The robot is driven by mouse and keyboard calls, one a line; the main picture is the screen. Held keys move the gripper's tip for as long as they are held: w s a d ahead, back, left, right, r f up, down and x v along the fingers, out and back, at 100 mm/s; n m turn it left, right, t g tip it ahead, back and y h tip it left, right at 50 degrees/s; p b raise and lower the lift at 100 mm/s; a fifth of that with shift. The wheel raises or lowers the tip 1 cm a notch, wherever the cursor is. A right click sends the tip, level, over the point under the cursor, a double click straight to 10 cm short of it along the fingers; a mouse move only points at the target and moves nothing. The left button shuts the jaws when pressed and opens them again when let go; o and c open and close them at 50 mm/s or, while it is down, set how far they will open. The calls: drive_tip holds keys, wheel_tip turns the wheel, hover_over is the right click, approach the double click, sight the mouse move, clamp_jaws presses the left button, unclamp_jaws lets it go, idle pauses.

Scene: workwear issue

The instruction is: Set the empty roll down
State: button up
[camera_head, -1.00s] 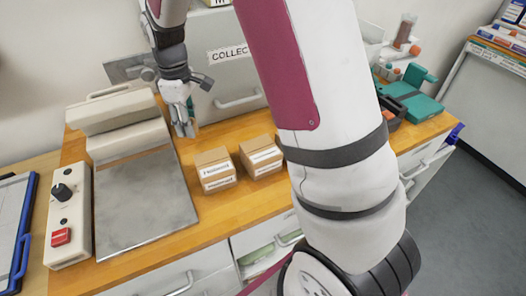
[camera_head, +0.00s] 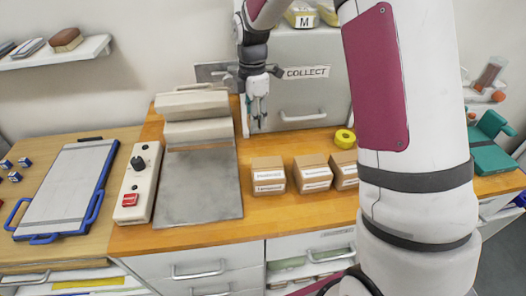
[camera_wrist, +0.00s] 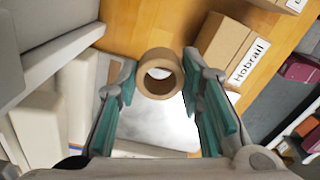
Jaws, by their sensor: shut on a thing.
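The empty roll (camera_wrist: 160,53) is a short brown cardboard tube. In the wrist view I look into its open end, between my two teal-padded fingers. My gripper (camera_wrist: 158,68) is shut on it. In the head view my gripper (camera_head: 257,124) points down above the wooden counter (camera_head: 270,224), beside the right edge of the machine with the grey metal plate (camera_head: 198,190). The roll is too small to make out in the head view. I cannot tell how high it is above the surface.
Cardboard boxes (camera_head: 268,176) with labels stand in a row on the counter right of the plate. A yellow roll (camera_head: 345,138) lies behind them. A white control box (camera_head: 138,185) is left of the plate. A grey cabinet marked COLLECT (camera_head: 306,72) stands behind.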

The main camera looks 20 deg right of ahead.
wheel_tip(320, 180, down, 13)
drive_tip(key=shift+f+p, duration=0.1)
drive_tip(key=shift+p, duration=0.65)
drive_tip(key=shift+f, duration=0.2)
drive_tip(key=o, duration=0.7)
drive_tip(key=shift+o, duration=0.2)
